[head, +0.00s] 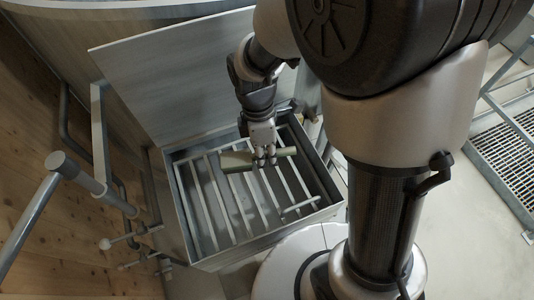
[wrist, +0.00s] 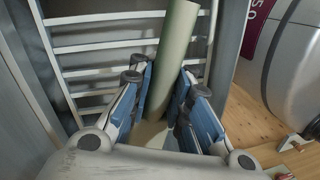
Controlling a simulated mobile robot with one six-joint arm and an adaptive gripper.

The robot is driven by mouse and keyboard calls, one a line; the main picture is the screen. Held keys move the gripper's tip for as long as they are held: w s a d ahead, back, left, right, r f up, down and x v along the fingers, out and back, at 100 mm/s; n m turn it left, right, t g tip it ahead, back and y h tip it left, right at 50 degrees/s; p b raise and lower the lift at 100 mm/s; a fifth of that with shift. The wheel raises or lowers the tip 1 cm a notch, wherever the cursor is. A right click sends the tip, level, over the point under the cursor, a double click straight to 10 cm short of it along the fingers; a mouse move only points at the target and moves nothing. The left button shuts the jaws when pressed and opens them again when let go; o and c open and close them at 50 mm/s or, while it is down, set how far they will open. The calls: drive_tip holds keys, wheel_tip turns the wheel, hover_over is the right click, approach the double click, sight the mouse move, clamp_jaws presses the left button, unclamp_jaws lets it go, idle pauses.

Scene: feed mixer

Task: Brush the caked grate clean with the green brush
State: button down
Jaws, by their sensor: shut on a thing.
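The green brush (head: 236,161) shows as a pale green cylinder lying crosswise in my gripper (head: 264,160), low over the grate. In the wrist view my gripper (wrist: 168,110) has its blue-padded fingers on both sides of the brush (wrist: 178,45), which points up and away. No bristles can be made out. The grate (head: 208,200) is a row of pale metal bars inside a rectangular metal box; its bars also show in the wrist view (wrist: 105,47). I cannot make out caked dirt on the bars, nor whether the brush touches them.
A raised metal lid (head: 165,80) stands behind the box, whose rim (head: 180,225) surrounds the grate. A pipe rail (head: 80,178) and valves are at the left by a wooden wall. At the right are pale floor and a floor grating (head: 510,145).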

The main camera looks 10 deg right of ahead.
sight(266, 184)
drive_tip(key=shift+w+a+f, duration=0.2)
drive_tip(key=shift+w+a, duration=0.05)
drive_tip(key=shift+a, duration=0.3)
drive_tip(key=f+b, duration=0.6)
drive_tip(key=f, duration=0.1)
drive_tip(key=f+b, duration=0.3)
drive_tip(key=f, duration=0.1)
drive_tip(key=shift+s+d+f, duration=0.15)
drive_tip(key=shift+d+f, duration=0.05)
drive_tip(key=shift+d, duration=0.1)
drive_tip(key=shift+f+b, duration=0.6)
drive_tip(key=shift+f, duration=0.05)
